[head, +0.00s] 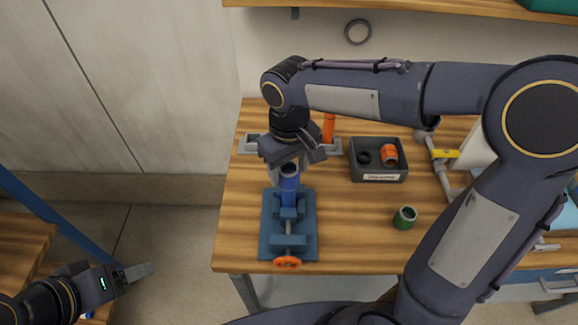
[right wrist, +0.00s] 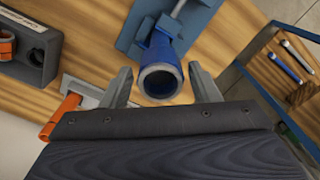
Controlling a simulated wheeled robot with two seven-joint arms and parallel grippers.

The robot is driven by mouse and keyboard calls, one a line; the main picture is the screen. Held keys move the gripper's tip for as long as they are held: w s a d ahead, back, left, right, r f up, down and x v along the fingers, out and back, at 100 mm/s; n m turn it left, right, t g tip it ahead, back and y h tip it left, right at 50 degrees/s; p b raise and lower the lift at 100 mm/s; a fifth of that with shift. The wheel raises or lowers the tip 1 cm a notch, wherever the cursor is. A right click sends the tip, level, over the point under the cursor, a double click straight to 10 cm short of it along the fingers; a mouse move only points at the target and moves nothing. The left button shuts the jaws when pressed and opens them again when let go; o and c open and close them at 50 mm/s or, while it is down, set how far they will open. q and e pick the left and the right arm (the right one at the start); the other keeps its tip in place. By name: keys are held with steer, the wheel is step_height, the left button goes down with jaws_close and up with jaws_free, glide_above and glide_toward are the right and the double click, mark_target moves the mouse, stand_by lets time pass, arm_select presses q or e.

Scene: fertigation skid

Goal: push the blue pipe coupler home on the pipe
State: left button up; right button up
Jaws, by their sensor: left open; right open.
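In the right wrist view the coupler (right wrist: 160,80) shows as a round open mouth between my fingers. My right gripper (head: 292,156) is above and behind it; in the wrist view the gripper (right wrist: 163,88) is open, one finger on each side, with gaps to the coupler. The pipe cannot be told apart inside or below the coupler. My left gripper (head: 138,271) is open and empty, away from the bench at lower left.
A dark bin (head: 378,174) with an orange coupler (head: 389,153) and a dark ring stands right of the vise. A green coupler (head: 404,218) stands on the bench. Pipework with a yellow valve handle (head: 445,153) is at right.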

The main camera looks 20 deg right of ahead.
steer(key=shift+r+p, duration=1.75)
steer(key=shift+r, duration=0.45)
steer(key=o, duration=0.6)
steer(key=shift+r+p, duration=2.8)
steer(key=shift+r, duration=1.65)
